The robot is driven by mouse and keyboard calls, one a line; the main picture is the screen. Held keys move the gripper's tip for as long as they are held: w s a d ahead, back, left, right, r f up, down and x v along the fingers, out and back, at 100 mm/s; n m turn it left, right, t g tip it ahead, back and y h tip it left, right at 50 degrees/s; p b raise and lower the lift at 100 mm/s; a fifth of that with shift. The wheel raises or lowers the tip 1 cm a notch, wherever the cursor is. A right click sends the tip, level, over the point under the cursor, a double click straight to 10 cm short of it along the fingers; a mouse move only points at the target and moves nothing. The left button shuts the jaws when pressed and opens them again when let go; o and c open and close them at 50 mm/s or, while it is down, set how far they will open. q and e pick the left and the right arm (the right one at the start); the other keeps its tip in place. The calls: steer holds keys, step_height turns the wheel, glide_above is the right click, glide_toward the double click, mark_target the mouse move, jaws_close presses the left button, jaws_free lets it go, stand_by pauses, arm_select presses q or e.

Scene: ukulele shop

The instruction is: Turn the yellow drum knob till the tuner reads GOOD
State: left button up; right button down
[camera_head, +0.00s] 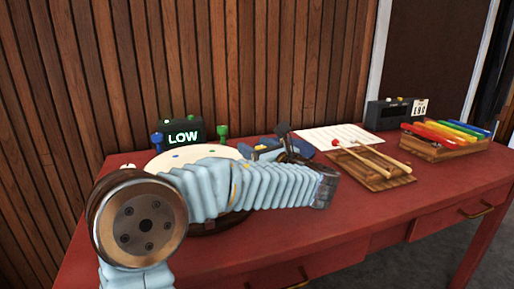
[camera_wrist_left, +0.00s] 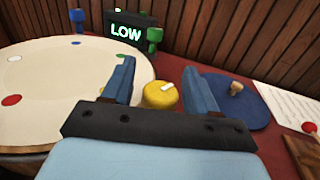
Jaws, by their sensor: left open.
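The tuner (camera_head: 182,134) stands behind the drum and reads LOW in green letters; the tuner also shows in the left wrist view (camera_wrist_left: 125,32). The drum has a pale round head (camera_wrist_left: 60,85) with coloured dots. The yellow knob (camera_wrist_left: 160,95), with a white mark on top, sits at the drum's right edge in the left wrist view. My left gripper (camera_wrist_left: 158,68) is open, its two blue fingers apart on either side of the knob in that view. I cannot tell whether they touch it. In the head view my left arm hides the yellow knob. My right gripper is not in view.
A blue knob (camera_head: 157,140) and a green knob (camera_head: 222,132) stand by the drum. A blue disc (camera_wrist_left: 240,108) with a wooden knob lies to the right. Farther right are a mallet tray (camera_head: 375,180), a xylophone (camera_head: 445,140), a dark box (camera_head: 390,113) and white paper (camera_head: 318,138).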

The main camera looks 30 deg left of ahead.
arm_select(q)
steer(key=c, duration=0.9)
steer(key=shift+c, duration=0.2)
steer(key=shift+t, duration=0.3)
steer(key=m+t+h, duration=0.2)
steer(key=t, duration=0.1)
steer(key=shift+w+d+f+m+b, duration=0.1)
steer(key=shift+m+b, duration=0.2)
steer(key=shift+m, duration=0.1)
steer(key=m+t+h, duration=0.1)
steer(key=m+t+h+b, duration=0.1)
steer(key=t+h, duration=0.1)
steer(key=shift+w+d+m+h+b, duration=0.2)
steer(key=shift+d+m+h+b, duration=0.1)
steer(key=shift+m+b, duration=0.1)
steer(key=shift+t+h, duration=0.3)
